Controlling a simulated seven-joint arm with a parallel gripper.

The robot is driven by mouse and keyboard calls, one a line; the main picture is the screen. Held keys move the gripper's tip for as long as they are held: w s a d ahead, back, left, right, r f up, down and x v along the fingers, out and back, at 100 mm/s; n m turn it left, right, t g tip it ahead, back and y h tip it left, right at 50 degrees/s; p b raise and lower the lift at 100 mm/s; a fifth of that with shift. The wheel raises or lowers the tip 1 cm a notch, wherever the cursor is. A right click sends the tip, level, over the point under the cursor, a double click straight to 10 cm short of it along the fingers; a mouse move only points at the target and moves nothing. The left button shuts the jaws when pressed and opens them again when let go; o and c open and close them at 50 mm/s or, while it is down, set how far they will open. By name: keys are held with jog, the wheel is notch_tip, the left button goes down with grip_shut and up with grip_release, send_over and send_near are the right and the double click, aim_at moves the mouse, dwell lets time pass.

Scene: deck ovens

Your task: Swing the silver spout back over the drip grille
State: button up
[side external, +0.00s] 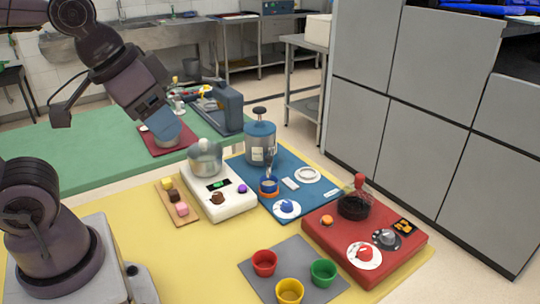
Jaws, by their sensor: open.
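I cannot surely make out the silver spout or the drip grille in this small view. A silver canister (260,147) with a blue lid and dark knob stands upright on the blue mat (250,178). A blue cup with an orange band (268,187) stands in front of it. A blue-grey machine (229,108) stands at the back on the green table. My gripper (166,138) is open, at the end of the arm at upper left, over the dark red mat (157,151). A rounded silver thing shows by its tip; whether they touch is unclear.
A white scale (235,200) with a silver pot (205,158) stands left of the blue mat. A red box (320,233) with knobs is at right. Red (264,262), yellow (289,291) and green (323,273) cups stand on a grey mat (258,279).

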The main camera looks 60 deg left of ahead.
jog(key=w+a+f+n+g, duration=0.2)
jog(key=w+a, duration=0.1)
jog(key=w, duration=0.4)
jog(key=w+a+f+n+g, duration=0.2)
jog(key=w+a+n, duration=0.1)
jog(key=w, duration=0.3)
jog(key=n+g, duration=0.1)
jog(key=n, duration=1.3)
send_over(269, 157)
notch_tip(269, 157, down, 8)
notch_tip(269, 157, down, 13)
jog(key=shift+r, duration=0.15)
grip_shut()
